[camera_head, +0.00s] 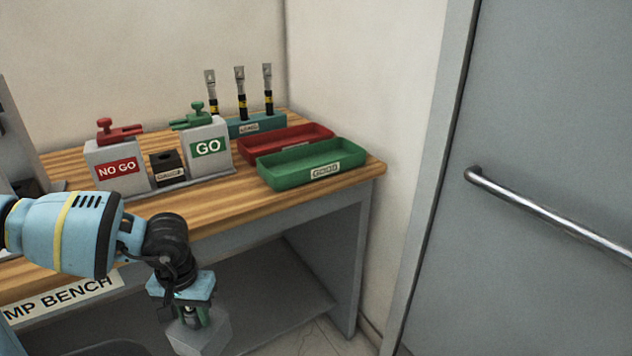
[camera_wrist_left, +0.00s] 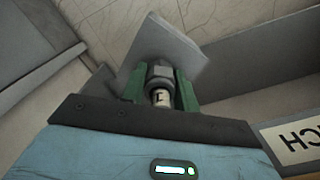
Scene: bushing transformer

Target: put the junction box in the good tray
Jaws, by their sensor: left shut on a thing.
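The junction box (camera_head: 203,338) is a grey block hanging below my left gripper (camera_head: 192,316), in front of the bench's front edge and lower than its top. My left gripper is shut on the fitting at the top of the box. In the left wrist view the green fingers (camera_wrist_left: 160,93) sit on both sides of this metal fitting, with the grey box (camera_wrist_left: 185,48) beyond them. The good tray (camera_head: 290,179) is green, labelled GOOD, and stands at the bench's right front corner; it looks empty. My right gripper is not in view.
A red tray (camera_head: 254,155) stands behind the good tray. NO GO (camera_head: 118,170) and GO (camera_head: 209,147) fixtures with a small black block (camera_head: 167,169) between them stand left. A teal rack (camera_head: 257,124) holds upright tools. A grey door with a bar (camera_head: 545,213) is at right.

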